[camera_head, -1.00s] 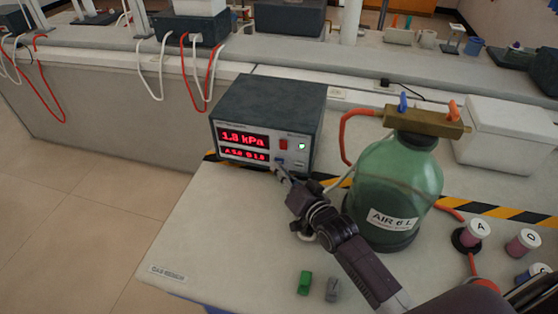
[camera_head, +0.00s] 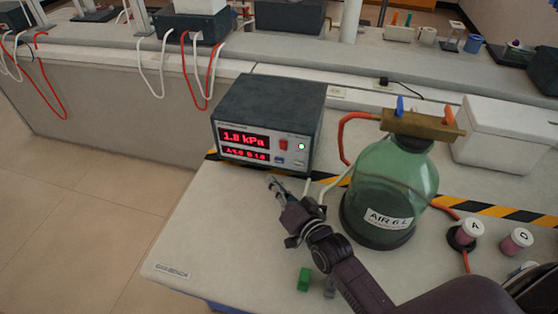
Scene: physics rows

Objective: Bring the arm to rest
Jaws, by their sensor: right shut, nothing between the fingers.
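My right gripper (camera_head: 275,183) is shut and empty. It is over the bench just in front of the dark meter box (camera_head: 265,115), apart from its front panel. The panel's red display reads 1.8 kPa, with a smaller second line below it. My right arm comes in from the lower right. A green glass bottle (camera_head: 385,195) labelled AIR 6 L stands upright to the right of the gripper, with a brass valve bar (camera_head: 422,124) on top. My left gripper is not in view.
Small green (camera_head: 304,280) and grey (camera_head: 329,288) blocks lie beside my forearm. Pink spools marked A (camera_head: 470,232) and D (camera_head: 517,242) stand at the right. A white box (camera_head: 505,132) is behind. The bench's left front is clear.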

